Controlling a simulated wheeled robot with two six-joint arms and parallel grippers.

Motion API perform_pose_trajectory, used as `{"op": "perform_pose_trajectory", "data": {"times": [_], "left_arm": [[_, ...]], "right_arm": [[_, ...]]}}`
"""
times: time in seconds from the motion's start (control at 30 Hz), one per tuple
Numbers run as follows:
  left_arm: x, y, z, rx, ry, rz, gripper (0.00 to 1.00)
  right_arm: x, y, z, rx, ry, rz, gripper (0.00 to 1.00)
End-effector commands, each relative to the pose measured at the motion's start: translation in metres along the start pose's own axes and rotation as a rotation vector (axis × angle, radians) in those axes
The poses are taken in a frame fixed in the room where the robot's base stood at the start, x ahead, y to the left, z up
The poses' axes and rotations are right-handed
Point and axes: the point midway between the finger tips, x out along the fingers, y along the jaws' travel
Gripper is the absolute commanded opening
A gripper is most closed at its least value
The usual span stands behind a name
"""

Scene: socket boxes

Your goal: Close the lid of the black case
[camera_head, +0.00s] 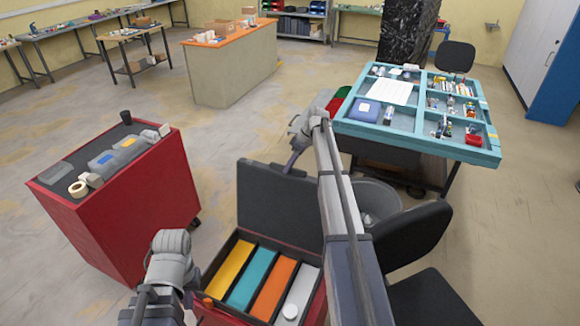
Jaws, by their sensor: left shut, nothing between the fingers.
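The black case (270,238) stands low in front of me, with its lid (278,203) open and raised upright at the far side. Its tray has yellow, teal, orange and whitish compartments, with a small white round thing in the whitish one. My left gripper (190,299) is low at the case's left near side, shut and empty, its tips hard to make out. My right arm crosses over the case's right side. My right gripper (290,167) points down near the lid's top edge; I cannot tell if it touches it or how its jaws stand.
A red cabinet (135,215) with tools and tape stands at the left. A teal sectioned table (415,135) is at the far right. A black chair (415,235) and a grey bin (375,190) are close right of the case. Open floor lies beyond the lid.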

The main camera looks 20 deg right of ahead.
Motion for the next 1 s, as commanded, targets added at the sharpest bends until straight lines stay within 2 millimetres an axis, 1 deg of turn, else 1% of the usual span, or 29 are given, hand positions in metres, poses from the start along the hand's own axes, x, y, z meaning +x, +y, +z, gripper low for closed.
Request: {"op": "perform_pose_trajectory", "data": {"times": [0.03, 0.2, 0.27, 1.0], "left_arm": [[0.0, 0.0, 0.0, 0.0, 0.0, 0.0, 0.0], [0.0, 0.0, 0.0, 0.0, 0.0, 0.0, 0.0], [0.0001, 0.0, 0.0, 0.0, 0.0, 0.0, 0.0], [0.0001, 0.0, 0.0, 0.0, 0.0, 0.0, 0.0]], "right_arm": [[0.0, 0.0, 0.0, 0.0, 0.0, 0.0, 0.25], [0.0, 0.0, 0.0001, 0.0, 0.0, 0.0, 0.06], [0.0, 0.0001, 0.0001, 0.0, 0.0, 0.0, 0.0], [0.0, 0.0001, 0.0003, 0.0, 0.0, 0.0, 0.0]]}}
